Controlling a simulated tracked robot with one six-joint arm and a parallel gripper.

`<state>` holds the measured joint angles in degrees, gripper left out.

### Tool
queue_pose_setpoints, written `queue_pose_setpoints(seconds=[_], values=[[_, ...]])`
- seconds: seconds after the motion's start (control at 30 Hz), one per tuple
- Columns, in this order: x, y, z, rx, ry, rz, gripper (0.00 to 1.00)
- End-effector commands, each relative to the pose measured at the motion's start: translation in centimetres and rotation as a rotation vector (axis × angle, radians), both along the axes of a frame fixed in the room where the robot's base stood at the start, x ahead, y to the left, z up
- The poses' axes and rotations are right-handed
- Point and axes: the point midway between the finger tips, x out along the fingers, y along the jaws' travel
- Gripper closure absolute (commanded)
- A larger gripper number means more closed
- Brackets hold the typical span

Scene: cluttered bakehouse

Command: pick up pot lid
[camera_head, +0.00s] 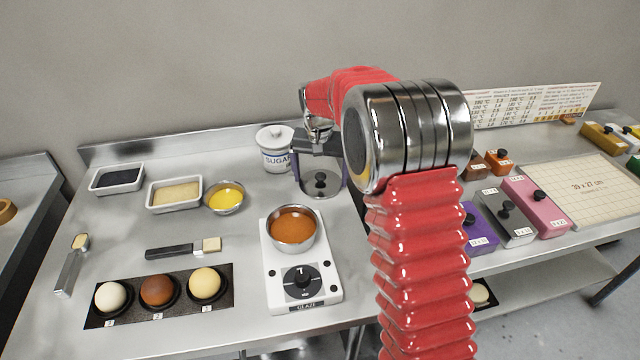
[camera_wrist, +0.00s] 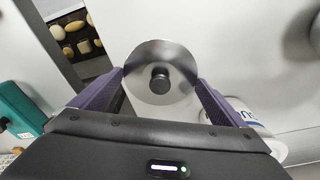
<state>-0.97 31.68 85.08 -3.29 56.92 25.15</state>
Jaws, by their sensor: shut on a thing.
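The pot lid (camera_head: 323,191) is a round, shiny metal disc with a black knob, at the back middle of the steel table. It also shows in the wrist view (camera_wrist: 146,91), knob towards the camera. My gripper (camera_head: 320,180) has its two purple fingers at opposite edges of the lid and is shut on it. The fingers also show in the wrist view (camera_wrist: 160,78), one on each side of the rim. I cannot tell whether the lid touches the table or is slightly above it.
A white sugar jar (camera_head: 274,157) stands close left of my gripper. A hotplate (camera_head: 303,306) with a pan of orange glaze (camera_head: 291,228) is in front. A bowl of yellow liquid (camera_head: 225,197) is to the left. Coloured boxes (camera_head: 534,205) stand at right.

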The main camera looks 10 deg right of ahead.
Motion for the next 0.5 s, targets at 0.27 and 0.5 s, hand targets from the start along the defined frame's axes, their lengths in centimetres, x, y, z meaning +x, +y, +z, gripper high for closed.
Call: queue_pose_setpoints(seconds=[0.27, 0.5], values=[[0.01, 0.01, 0.03, 0.0, -0.001, 0.0, 0.29], [0.06, 0.01, 0.92, 0.0, -0.002, 0.0, 0.29]])
